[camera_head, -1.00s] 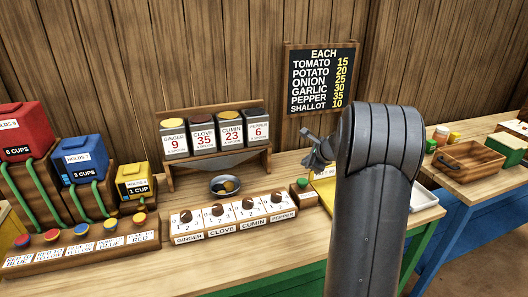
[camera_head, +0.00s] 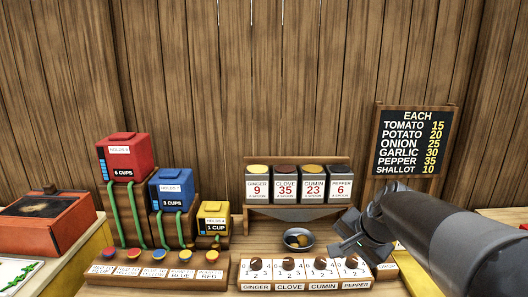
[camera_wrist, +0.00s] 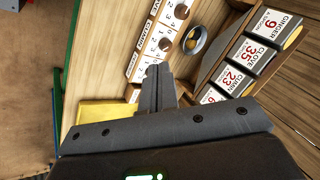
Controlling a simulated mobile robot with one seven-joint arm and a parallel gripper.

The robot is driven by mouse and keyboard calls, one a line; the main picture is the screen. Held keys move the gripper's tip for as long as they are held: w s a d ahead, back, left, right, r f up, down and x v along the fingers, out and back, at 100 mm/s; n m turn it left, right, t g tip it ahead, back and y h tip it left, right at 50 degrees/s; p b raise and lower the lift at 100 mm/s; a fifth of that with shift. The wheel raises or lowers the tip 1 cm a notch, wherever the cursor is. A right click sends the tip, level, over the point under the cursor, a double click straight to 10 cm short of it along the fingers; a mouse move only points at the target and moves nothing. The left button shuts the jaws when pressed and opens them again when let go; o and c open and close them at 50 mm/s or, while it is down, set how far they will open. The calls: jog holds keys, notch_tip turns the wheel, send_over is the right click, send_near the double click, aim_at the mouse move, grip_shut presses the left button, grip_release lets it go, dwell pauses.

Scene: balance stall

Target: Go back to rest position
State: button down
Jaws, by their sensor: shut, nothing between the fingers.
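My gripper (camera_head: 347,240) is at the right in the head view, above the counter close to the spice dial panel. In the wrist view the gripper (camera_wrist: 157,70) has its two dark fingers pressed together with nothing between them. The arm reaches in from the right edge of the head view. The dial panel (camera_head: 306,286) has several brown knobs marked ginger, clove, cumin and pepper. A grey bowl (camera_head: 298,240) with some contents stands behind the panel, left of the gripper, and also shows in the wrist view (camera_wrist: 195,40).
Behind the bowl stands a rack of spice bins (camera_head: 286,187). Red (camera_head: 123,157), blue (camera_head: 172,189) and yellow (camera_head: 214,221) cup dispensers stand left, behind a button board (camera_head: 157,276). A price board (camera_head: 414,142) hangs at right. An orange box (camera_head: 45,224) stands far left.

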jog(key=s+a+f+n+h, duration=0.1)
jog(key=s+n, duration=0.3)
jog(key=s, duration=0.4)
jog(key=s+a+f+n+h, duration=0.1)
jog(key=s+a+n, duration=0.1)
jog(key=s+n, duration=0.3)
jog(key=shift+s+g, duration=0.3)
jog(key=shift+s, duration=1.9)
